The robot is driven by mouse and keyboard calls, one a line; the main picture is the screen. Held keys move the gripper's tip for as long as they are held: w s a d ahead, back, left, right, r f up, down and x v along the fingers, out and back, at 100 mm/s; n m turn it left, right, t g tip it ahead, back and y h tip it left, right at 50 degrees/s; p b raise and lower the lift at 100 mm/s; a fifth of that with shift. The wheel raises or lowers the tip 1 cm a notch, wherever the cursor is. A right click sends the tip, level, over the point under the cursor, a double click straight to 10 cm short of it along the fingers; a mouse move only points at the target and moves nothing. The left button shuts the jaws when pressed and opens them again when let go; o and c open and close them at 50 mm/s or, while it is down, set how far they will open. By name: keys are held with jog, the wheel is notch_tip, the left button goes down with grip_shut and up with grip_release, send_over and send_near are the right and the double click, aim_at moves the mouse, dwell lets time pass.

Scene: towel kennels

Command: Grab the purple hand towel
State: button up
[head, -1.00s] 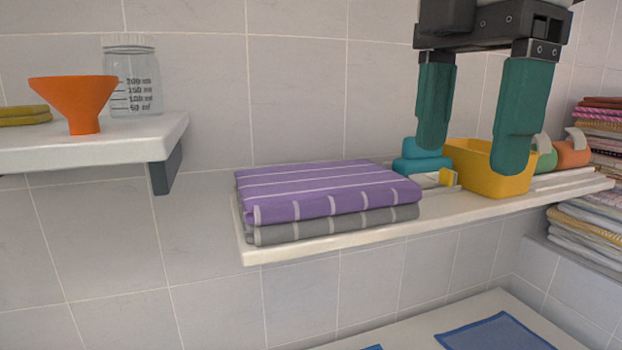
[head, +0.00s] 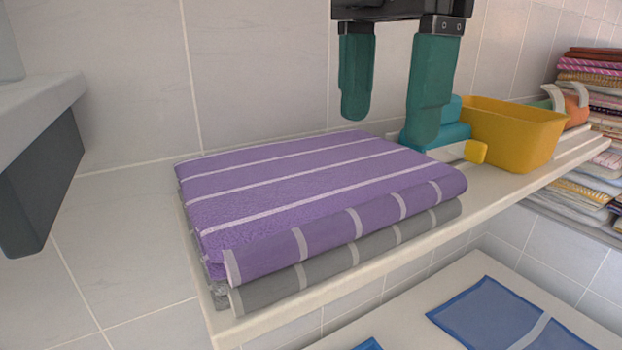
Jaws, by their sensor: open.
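The purple hand towel (head: 310,185) is folded flat, with white stripes. It lies on top of a folded grey towel (head: 345,262) near the left end of a white wall shelf (head: 222,325). My gripper (head: 388,128) has two teal fingers pointing down, spread apart with nothing between them. It shows above the back right part of the purple towel. Whether the fingertips are above the towel or behind it is hard to tell.
A teal object (head: 440,132) and a yellow bin (head: 515,130) stand on the shelf right of the towels. Stacked towels (head: 590,150) fill the far right. Another shelf (head: 40,130) juts in at the left. Blue mats (head: 505,315) lie on a surface below.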

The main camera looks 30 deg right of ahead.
aim_at(375, 186)
jog(key=shift+w+d+f+p, duration=0.1)
jog(key=shift+w+f+p, duration=0.1)
jog(key=shift+f, duration=1.65)
jog(key=shift+w+d+f+p, duration=0.1)
jog(key=shift+w+f, duration=0.05)
jog(key=shift+f, duration=1.7)
grip_shut()
